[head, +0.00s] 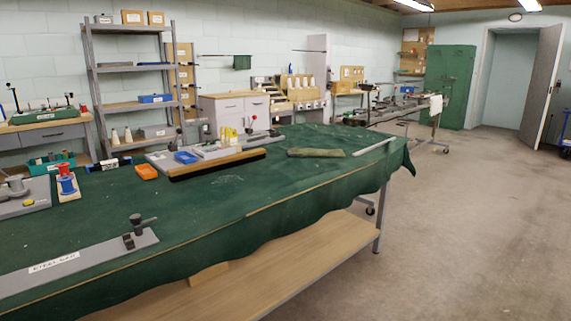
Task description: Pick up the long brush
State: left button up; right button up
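A long narrow piece with a tan wooden top and a black lower edge (218,164) lies on the green-covered table (300,180), in the middle of the head view. It looks like the long brush, though single bristles cannot be made out. It lies slanted, its right end farther away, along the front of a grey board with small parts. Neither of my grippers is in view, and nothing is seen touching the brush.
A grey plate with a clamp (80,262) lies near the front. Cloth in front of the brush is clear.

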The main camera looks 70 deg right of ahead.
aim_at(182, 173)
jog(key=z, duration=1.85)
